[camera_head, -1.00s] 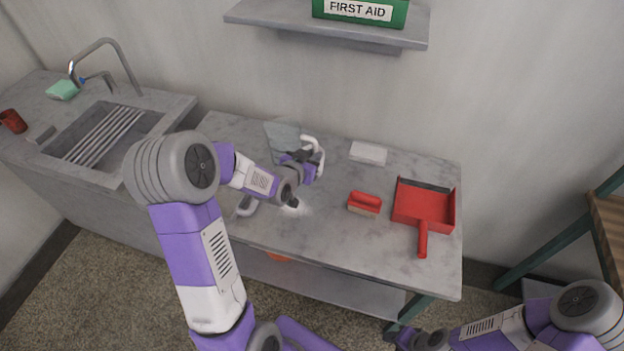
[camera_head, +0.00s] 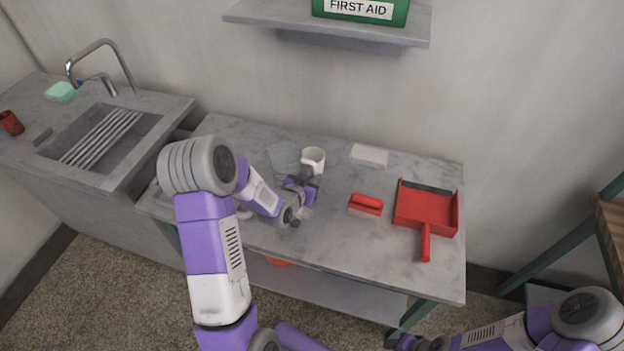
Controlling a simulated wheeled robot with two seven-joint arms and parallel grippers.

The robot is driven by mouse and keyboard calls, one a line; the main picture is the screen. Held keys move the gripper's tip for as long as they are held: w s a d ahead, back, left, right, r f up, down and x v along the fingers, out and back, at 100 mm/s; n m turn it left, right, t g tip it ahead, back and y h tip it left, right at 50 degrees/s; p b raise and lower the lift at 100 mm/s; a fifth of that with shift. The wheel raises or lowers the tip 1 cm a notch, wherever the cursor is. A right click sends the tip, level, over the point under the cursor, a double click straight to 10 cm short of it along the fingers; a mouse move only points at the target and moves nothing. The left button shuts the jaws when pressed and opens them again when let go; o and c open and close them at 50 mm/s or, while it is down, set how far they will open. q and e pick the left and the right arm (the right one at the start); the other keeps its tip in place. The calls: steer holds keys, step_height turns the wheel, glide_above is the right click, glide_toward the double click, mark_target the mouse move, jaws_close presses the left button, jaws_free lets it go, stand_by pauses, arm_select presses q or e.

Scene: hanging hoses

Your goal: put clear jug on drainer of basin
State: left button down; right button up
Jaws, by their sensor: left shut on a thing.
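The clear jug (camera_head: 283,158), a greyish see-through vessel, is at the back of the middle table, left of a white mug (camera_head: 313,158). My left gripper (camera_head: 303,182) is at the jug's lower right, just in front of the mug, and is shut on the jug; the fingers' contact is small and partly hidden. The basin (camera_head: 150,128) is set in the counter at the left. Its drainer (camera_head: 100,138), a rack of parallel bars, lies across it, with nothing on it. My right gripper (camera_head: 408,341) is at the bottom edge, its jaws unclear.
A red brush (camera_head: 365,204), a red dustpan (camera_head: 425,208) and a white block (camera_head: 369,154) lie on the table's right. A tap (camera_head: 100,65) arches behind the basin. A red cup (camera_head: 11,123) and green sponge (camera_head: 61,92) are on the counter. A shelf (camera_head: 330,30) overhangs.

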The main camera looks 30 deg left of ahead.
arm_select(q)
steer(key=c, duration=1.1)
jaws_free()
steer(key=shift+f, duration=0.15)
